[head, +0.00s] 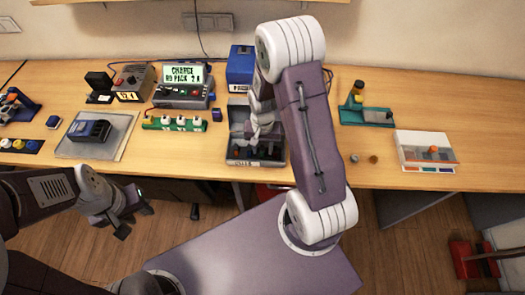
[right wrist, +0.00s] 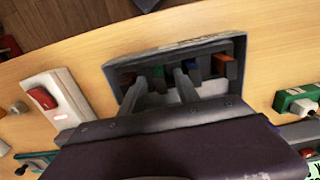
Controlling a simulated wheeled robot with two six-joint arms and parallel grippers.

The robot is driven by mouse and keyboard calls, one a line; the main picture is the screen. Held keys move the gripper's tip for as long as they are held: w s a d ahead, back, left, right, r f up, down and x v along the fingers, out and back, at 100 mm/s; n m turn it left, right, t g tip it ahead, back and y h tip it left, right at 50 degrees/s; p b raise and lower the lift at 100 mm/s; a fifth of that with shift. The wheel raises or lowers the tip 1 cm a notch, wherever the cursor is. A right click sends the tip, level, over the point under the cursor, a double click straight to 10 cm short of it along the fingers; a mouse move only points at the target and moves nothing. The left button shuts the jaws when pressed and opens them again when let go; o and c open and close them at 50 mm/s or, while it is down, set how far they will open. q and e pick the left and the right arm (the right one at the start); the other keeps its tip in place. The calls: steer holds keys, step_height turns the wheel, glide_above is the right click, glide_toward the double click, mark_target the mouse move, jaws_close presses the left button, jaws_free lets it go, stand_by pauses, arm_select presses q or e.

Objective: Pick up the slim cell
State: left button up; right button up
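A grey open tray (head: 236,118) stands near the table's front edge, and several dark cells lie along its front part. In the right wrist view the tray (right wrist: 150,58) holds cells with red, green, blue and orange parts. I cannot tell for sure which one is the slim cell. My right gripper (head: 262,147) points down over the tray's front part. In the right wrist view its two fingers (right wrist: 160,90) are apart, over the row of cells, with no cell clearly held. My left gripper (head: 131,212) is open and empty, off the table's front edge.
A green strip with white knobs (head: 175,124) lies left of the tray. A blue box (head: 241,66) stands behind it. A display unit (head: 183,88) is at the back left. Table right of the tray is mostly clear.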

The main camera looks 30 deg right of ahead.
mark_target(262, 148)
steer(key=shift+a+r, duration=0.1)
jaws_close()
steer(key=shift+r, duration=0.2)
step_height(262, 148, up, 4)
steer(key=shift+s+f, duration=0.1)
steer(key=s+r, duration=0.6)
steer(key=s, duration=0.5)
steer(key=shift+s+d+r+b, duration=0.3)
steer(key=shift+d+r+b, duration=0.05)
steer(key=shift+d+b, duration=0.1)
